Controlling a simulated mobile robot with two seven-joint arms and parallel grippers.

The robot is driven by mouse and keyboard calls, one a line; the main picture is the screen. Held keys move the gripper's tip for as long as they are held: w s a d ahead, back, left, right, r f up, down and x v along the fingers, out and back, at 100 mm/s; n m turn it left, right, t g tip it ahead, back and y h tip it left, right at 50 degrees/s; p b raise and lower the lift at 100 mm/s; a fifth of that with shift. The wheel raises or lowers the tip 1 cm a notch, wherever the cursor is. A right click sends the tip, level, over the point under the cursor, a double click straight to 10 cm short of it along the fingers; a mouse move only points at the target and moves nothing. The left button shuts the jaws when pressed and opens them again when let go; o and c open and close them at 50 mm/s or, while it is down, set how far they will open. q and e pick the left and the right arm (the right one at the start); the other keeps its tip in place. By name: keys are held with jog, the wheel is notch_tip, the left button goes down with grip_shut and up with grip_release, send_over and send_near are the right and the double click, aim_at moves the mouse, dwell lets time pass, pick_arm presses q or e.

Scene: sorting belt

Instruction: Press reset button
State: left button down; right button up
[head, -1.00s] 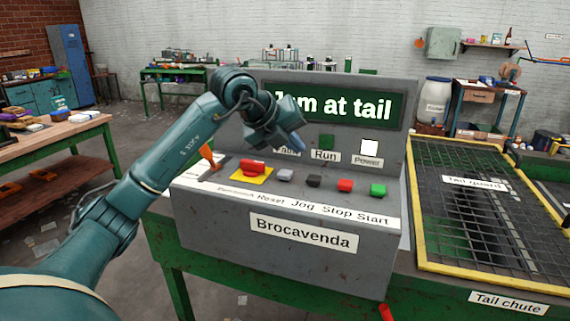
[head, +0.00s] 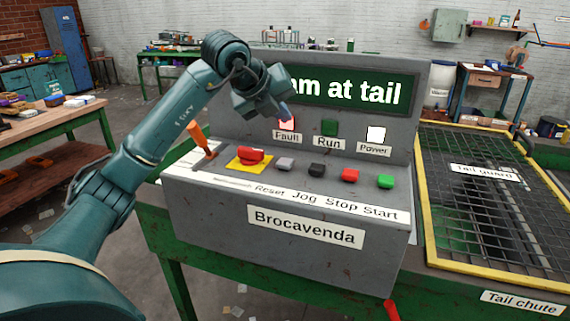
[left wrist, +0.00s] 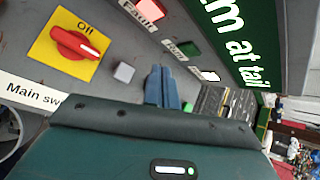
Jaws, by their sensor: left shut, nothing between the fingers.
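The reset button is the small grey button (head: 285,163) above the word Reset on the sloped control panel (head: 230,215). It also shows in the left wrist view (left wrist: 124,72), left of my fingertips, and looks unpressed. My left gripper (head: 285,112) is shut and empty. It hangs above and behind the grey button, near the lit Fault lamp (head: 287,124), apart from the button. Its blue fingers also show in the left wrist view (left wrist: 162,90). My right gripper is not in view.
Right of the grey button are black (head: 317,170), red (head: 350,175) and green (head: 385,181) buttons. On its left are a red rotary switch (head: 250,156) on a yellow plate and an orange lever (head: 201,140). The display (head: 350,88) reads "Jam at tail".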

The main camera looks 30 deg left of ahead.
pick_arm(q)
jog(key=b, duration=0.4)
send_over(282, 163)
notch_tip(282, 163, down, 6)
jog(key=shift+r, duration=0.2)
jog(key=shift+f+b, duration=0.55)
jog(key=shift+f, duration=0.55)
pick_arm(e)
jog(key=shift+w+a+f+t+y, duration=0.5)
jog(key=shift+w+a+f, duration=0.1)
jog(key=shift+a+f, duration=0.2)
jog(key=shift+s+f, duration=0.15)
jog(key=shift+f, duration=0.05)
pick_arm(q)
jog(key=shift+b, duration=0.35)
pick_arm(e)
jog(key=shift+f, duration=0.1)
pick_arm(q)
jog(key=shift+f, duration=0.4)
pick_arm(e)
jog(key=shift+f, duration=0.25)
